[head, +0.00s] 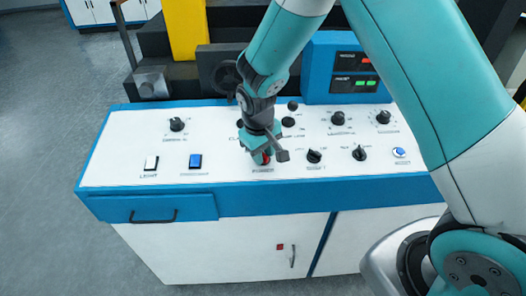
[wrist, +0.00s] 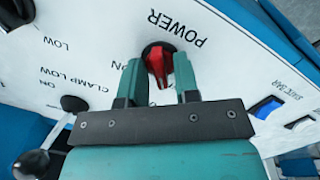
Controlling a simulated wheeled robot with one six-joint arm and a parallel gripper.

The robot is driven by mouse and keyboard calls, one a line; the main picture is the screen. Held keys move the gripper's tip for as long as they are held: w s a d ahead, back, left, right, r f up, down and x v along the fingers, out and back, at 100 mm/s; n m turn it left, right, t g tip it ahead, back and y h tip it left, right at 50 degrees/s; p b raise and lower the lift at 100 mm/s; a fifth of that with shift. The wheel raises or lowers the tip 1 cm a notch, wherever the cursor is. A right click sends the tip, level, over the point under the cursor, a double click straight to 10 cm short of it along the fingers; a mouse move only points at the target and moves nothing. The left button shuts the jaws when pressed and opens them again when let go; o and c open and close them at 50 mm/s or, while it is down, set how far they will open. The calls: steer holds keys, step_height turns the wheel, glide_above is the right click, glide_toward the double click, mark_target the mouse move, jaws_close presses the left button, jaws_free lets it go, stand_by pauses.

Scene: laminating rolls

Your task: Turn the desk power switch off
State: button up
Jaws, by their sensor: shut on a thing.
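The desk power switch is a red rotary knob on a black round base, beside the printed word POWER; it shows in the wrist view (wrist: 157,60). In the head view only a bit of its red (head: 266,159) shows under my gripper (head: 260,152), at the front middle of the white panel. My gripper in the wrist view (wrist: 158,76) has one teal finger on each side of the red handle and is shut on it. The handle runs roughly along the fingers. Which mark it points at cannot be read.
The white desk panel (head: 115,165) carries black dials, a black-and-white rocker switch (head: 151,163), a blue rocker switch (head: 195,161) and a blue button (head: 399,152). A black ball-ended lever (wrist: 35,160) stands near my gripper. A blue display box (head: 320,70) stands behind.

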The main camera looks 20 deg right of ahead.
steer(key=shift+n, duration=0.8)
steer(key=o, duration=0.6)
steer(key=shift+r, duration=0.15)
steer(key=r, duration=0.5)
steer(key=a+r+b, duration=0.1)
steer(key=r, duration=0.5)
steer(key=s+a+r+b, duration=0.1)
steer(key=r, duration=0.5)
